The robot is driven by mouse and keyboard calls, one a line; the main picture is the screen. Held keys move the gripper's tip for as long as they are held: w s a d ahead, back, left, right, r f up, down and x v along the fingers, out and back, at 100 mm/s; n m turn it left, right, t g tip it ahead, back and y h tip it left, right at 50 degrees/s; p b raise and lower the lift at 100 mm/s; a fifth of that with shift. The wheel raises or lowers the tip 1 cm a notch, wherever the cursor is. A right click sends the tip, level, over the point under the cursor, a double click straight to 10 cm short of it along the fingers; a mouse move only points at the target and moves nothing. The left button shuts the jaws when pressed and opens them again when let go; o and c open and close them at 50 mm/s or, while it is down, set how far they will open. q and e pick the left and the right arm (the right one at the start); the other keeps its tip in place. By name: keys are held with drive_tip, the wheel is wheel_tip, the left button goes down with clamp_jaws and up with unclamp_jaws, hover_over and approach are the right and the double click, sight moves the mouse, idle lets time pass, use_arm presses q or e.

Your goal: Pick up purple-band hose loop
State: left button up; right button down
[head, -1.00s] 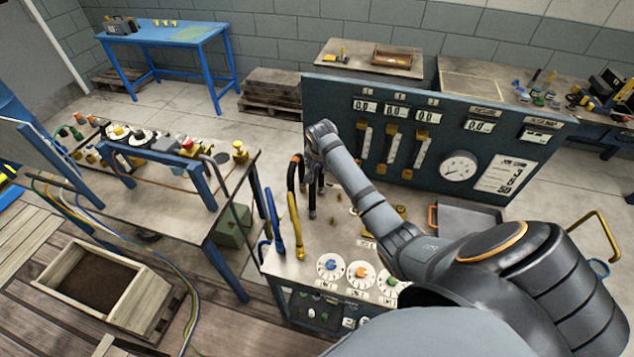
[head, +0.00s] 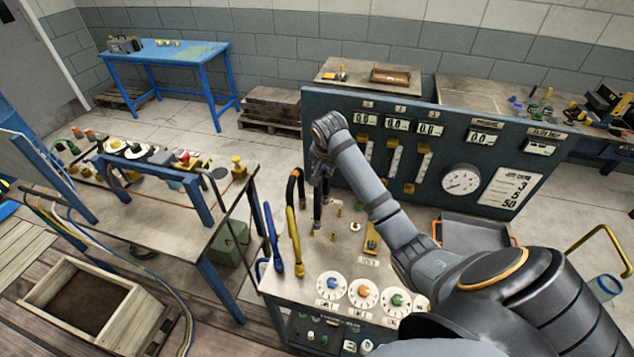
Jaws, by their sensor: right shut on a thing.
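My right gripper (head: 321,172) is above the left part of the console top (head: 345,270), seen from behind its wrist. It is shut on a dark hose loop (head: 317,210), whose black legs hang below the fingers, close over small brass fittings. The fingers hide most of this loop, and I cannot clearly see a purple band. To its left stand a black hose with an orange part (head: 296,185), a yellow hose (head: 293,240) and a blue hose (head: 270,238). My left gripper is not in view.
The upright gauge panel (head: 460,150) stands behind and to the right of the gripper. Coloured dials (head: 363,293) line the console front. A grey tray (head: 475,235) lies at right. A bench with a blue frame (head: 200,205) stands at left, with a floor gap between.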

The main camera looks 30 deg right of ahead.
use_arm(q)
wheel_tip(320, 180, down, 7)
drive_tip(key=b, duration=0.5)
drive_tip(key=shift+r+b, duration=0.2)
drive_tip(key=shift+b, duration=0.15)
use_arm(e)
drive_tip(key=s+d+r, duration=0.2)
drive_tip(key=s+r, duration=0.5)
drive_tip(key=s, duration=0.4)
drive_tip(key=shift+s+d, duration=0.2)
drive_tip(key=shift+s, duration=0.05)
drive_tip(key=shift+r, duration=0.1)
